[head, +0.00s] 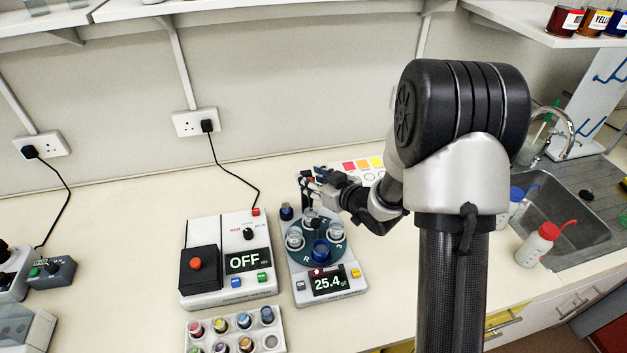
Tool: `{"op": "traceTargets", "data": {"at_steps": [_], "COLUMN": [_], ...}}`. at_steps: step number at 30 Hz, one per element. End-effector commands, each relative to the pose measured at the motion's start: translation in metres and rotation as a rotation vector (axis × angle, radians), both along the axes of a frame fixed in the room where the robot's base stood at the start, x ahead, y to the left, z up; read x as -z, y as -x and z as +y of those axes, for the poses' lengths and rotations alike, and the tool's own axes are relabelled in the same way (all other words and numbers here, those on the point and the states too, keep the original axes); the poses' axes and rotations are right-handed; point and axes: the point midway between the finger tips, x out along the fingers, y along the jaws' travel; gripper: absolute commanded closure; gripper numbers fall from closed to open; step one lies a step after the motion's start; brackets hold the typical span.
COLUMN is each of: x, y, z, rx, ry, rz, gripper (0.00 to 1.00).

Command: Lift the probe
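I cannot single out the probe with certainty in the head view. A white device (301,296) with a display reading 25.4 carries a dark round turntable (335,242) with several small cups. A dark blue cup (320,251) stands at its front. A small dark upright piece (287,211) stands at the device's back left corner. My gripper (307,187) is above the back of the turntable, pointing left. Its fingers are small and dark here, so whether they are open, shut or touching anything cannot be told.
Left of the turntable device is a white unit (205,290) reading OFF, with a cable to the wall socket. A rack (222,338) of coloured jars is in front. A sink (553,212) and a red-capped bottle (538,243) are at right. Shelves hang above.

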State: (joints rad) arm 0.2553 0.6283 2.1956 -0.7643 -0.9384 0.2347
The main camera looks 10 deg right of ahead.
Motion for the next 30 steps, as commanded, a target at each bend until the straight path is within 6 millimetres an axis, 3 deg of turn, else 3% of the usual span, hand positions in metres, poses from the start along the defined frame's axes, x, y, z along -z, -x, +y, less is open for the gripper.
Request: {"op": "traceTargets", "data": {"at_steps": [11, 24, 30], "x": [-0.004, -0.037, -0.045], "y": [0.009, 0.083, 0.100], "z": [-0.004, -0.036, -0.042], "rx": [0.001, 0.004, 0.002], "ry": [0.000, 0.001, 0.000], "rz": [0.002, 0.001, 0.000], "gripper": [0.62, 0.62, 0.62]}}
